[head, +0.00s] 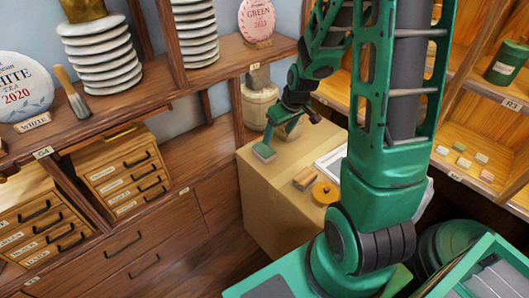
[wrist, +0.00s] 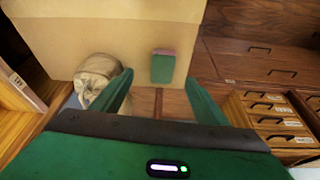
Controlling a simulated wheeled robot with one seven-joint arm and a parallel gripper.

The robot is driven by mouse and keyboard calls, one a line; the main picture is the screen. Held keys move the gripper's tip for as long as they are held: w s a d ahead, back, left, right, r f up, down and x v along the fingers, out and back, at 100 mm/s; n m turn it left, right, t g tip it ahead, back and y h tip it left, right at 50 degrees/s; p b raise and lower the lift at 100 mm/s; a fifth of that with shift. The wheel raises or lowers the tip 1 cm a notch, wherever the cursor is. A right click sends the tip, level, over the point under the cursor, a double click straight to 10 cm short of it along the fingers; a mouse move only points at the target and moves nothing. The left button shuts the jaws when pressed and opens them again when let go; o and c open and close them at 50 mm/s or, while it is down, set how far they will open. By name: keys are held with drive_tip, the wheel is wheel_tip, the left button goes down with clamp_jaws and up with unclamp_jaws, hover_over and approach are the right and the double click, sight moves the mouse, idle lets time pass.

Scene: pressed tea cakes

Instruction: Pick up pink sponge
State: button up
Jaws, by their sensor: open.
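The pink sponge (head: 263,153) is a small block with a grey-green face and a pink layer along its edge. It lies on the cardboard box (head: 262,200) near the top's left edge. In the wrist view the sponge (wrist: 162,69) shows mostly green with a pink strip at its top end, close to the box's edge. My gripper (head: 284,132) is open and empty, just beside and above the sponge in the head view. In the wrist view the sponge lies ahead of the gap between the fingers (wrist: 160,90), apart from both.
A tan block (head: 304,178), an orange roll (head: 325,193) and a white frame (head: 331,160) share the box top, to the right. A pale sack (head: 259,104) stands behind the box. Wooden shelves with tea cakes (head: 17,87) and drawers (head: 122,172) stand left; more shelves right.

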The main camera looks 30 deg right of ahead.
sight(265, 149)
drive_tip(key=shift+n+t, duration=0.3)
drive_tip(key=w+f, duration=0.1)
drive_tip(key=w+a+f, duration=0.1)
drive_tip(key=w+f, duration=0.1)
drive_tip(key=shift+f, duration=0.25)
drive_tip(key=shift+x, duration=4.9)
drive_tip(key=shift+a, duration=0.15)
drive_tip(key=c, duration=1.1)
